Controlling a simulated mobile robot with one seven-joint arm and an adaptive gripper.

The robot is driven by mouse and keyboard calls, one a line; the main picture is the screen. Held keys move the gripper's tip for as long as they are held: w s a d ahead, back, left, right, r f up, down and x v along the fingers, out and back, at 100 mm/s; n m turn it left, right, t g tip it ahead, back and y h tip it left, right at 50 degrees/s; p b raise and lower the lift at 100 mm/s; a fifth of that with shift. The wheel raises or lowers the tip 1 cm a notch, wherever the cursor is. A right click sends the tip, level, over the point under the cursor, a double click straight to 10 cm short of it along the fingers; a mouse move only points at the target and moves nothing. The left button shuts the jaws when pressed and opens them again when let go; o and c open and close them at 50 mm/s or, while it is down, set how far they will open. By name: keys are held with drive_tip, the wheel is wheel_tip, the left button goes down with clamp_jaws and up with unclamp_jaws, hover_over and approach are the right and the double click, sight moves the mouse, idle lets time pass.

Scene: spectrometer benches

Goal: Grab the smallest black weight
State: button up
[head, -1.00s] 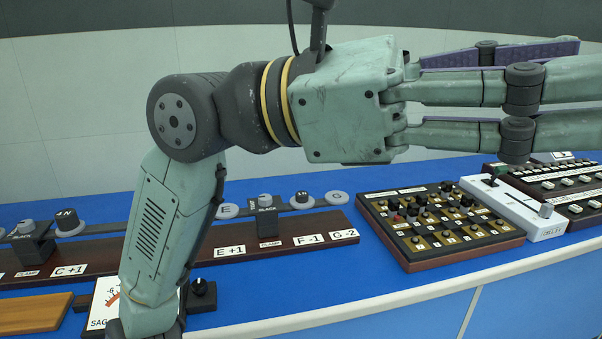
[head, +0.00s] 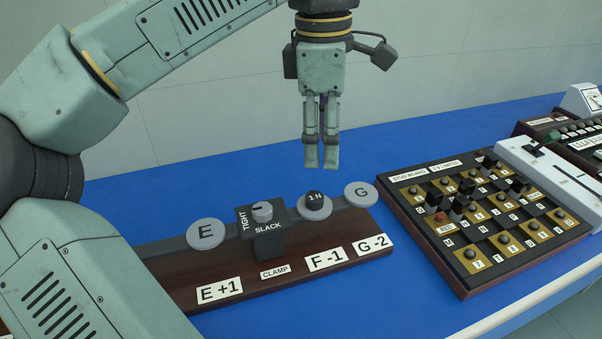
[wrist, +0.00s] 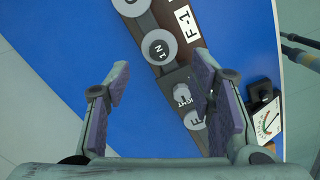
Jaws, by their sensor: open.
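A small black weight marked 1N (head: 315,199) sits on the round grey F pan, between the clamp and the G pan of a dark wooden bar. It also shows in the wrist view (wrist: 158,47), top centre, beyond my fingertips. My gripper (head: 321,165) points down above and behind the weight in the head view, clear of it. In the wrist view my gripper (wrist: 165,85) is open, its purple-padded fingers wide apart with nothing between them. No other weight shows now, so I cannot compare sizes.
The clamp (head: 268,240) with its knob stands left of the weight, next to the E pan (head: 206,233). The G pan (head: 361,195) is empty. A stud board (head: 480,220) lies to the right. Blue bench top is clear behind the bar.

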hover_over(314, 196)
drive_tip(key=shift+y, duration=0.3)
wheel_tip(314, 196, down, 5)
drive_tip(key=shift+r+p, duration=0.1)
drive_tip(key=shift+p, duration=0.2)
drive_tip(key=shift+f+p, duration=0.95)
drive_tip(key=shift+f, duration=2)
clamp_jaws()
